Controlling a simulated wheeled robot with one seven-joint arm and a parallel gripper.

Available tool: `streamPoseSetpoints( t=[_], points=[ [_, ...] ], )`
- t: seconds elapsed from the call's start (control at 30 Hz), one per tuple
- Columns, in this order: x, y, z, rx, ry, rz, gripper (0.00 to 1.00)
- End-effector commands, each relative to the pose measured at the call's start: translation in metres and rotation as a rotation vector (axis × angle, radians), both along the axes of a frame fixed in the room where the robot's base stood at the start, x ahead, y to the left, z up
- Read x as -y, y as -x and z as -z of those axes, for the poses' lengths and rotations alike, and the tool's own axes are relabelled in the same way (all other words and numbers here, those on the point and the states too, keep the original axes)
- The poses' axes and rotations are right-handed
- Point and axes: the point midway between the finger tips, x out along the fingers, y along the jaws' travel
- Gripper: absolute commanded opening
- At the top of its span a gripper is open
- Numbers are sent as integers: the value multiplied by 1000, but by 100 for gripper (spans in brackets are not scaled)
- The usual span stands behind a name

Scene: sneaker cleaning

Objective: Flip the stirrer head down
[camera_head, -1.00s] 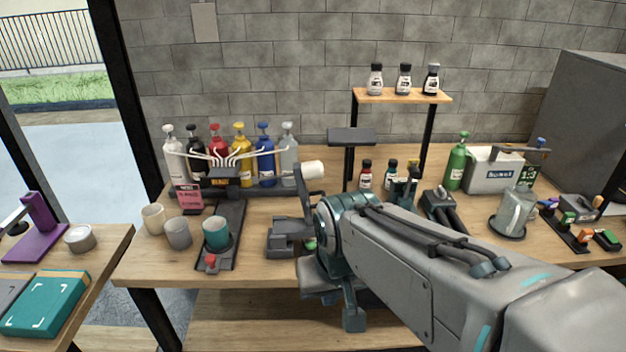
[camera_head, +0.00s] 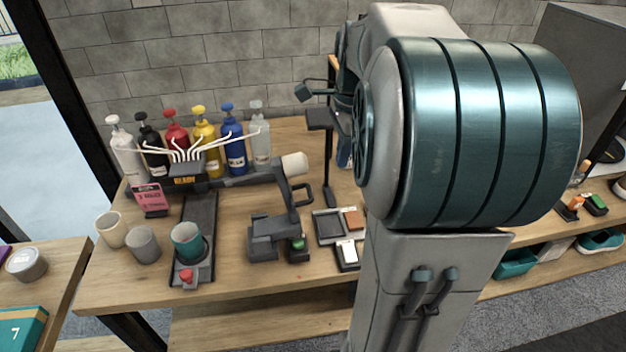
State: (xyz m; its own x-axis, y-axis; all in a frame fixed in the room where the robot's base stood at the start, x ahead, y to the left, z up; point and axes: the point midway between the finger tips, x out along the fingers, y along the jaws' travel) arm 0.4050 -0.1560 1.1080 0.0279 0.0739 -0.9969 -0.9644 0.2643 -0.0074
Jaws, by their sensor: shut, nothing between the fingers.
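The stirrer stands on the wooden table, with a dark grey base (camera_head: 266,238) and a slanted upright. Its stirrer head (camera_head: 280,172) is up at the top of the upright, with a cream round end (camera_head: 295,164) and a dark bar reaching left toward the bottles. A teal cup (camera_head: 187,241) sits on a dark plate (camera_head: 199,212) left of the base. My arm fills the centre right of the view, to the right of the stirrer.
Several pump bottles (camera_head: 206,146) with white tubes stand behind the stirrer. A beige cup (camera_head: 112,229), a grey cup (camera_head: 144,245) and a pink sign (camera_head: 150,197) are at the left. A black stand (camera_head: 320,118) and small trays (camera_head: 336,226) are close to my arm.

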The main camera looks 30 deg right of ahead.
Motion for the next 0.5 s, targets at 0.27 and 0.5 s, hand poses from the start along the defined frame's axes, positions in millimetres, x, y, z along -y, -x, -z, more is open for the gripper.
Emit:
streamPoseSetpoints(
  t=[0.27,0.5],
  points=[
    [0,0,6,-1,0,-2,0],
    [-4,-1,46,-3,-1,-5,0]
  ],
)
